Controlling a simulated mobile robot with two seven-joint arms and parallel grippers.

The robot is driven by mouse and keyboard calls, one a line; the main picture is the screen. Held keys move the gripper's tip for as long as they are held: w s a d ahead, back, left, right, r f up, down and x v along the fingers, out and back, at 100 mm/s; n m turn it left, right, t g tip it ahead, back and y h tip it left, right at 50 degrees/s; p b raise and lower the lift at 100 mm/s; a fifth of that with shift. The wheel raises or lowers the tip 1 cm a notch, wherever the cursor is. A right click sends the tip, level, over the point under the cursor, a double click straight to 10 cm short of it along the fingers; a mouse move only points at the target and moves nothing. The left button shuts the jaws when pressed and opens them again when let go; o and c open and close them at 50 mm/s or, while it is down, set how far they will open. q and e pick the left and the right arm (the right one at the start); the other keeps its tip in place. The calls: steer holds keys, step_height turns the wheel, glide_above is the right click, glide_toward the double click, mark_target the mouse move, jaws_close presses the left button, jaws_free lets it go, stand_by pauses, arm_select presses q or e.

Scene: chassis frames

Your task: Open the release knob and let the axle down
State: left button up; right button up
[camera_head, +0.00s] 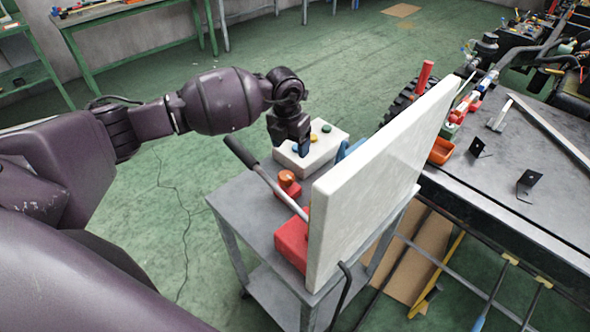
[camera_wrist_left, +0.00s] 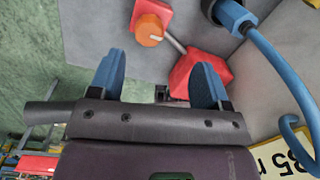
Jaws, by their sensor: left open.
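The orange release knob (camera_head: 287,177) sits on a red block (camera_head: 291,190) on the grey cart. In the left wrist view the knob (camera_wrist_left: 150,30) lies ahead of the fingers, apart from them. A red pump body (camera_head: 292,243) stands beside it, partly hidden by a white board; it also shows in the left wrist view (camera_wrist_left: 190,68). A lever with a dark grip (camera_head: 241,152) slants up from the pump. My left gripper (camera_head: 298,150) hangs above the cart behind the knob, open and empty, with blue fingers. I cannot make out the axle. My right gripper is out of view.
An upright white board (camera_head: 365,180) rises along the cart's right side. A pale box (camera_head: 325,138) with coloured buttons is close to my left gripper. A dark workbench (camera_head: 540,165) with loose parts is at right. A blue hose (camera_wrist_left: 270,60) curves at the wrist view's right.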

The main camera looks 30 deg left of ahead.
mark_target(286, 175)
arm_select(q)
steer(key=shift+n+g+y, duration=0.3)
steer(key=f, duration=0.6)
steer(key=s+f, duration=0.1)
steer(key=f, duration=0.2)
steer(key=shift+s+a, duration=0.1)
steer(key=shift+a, duration=0.3)
steer(key=shift+f, duration=0.85)
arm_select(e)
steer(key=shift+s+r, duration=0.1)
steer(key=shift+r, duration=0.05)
arm_select(q)
steer(key=shift+c, duration=0.6)
steer(key=c, duration=0.8)
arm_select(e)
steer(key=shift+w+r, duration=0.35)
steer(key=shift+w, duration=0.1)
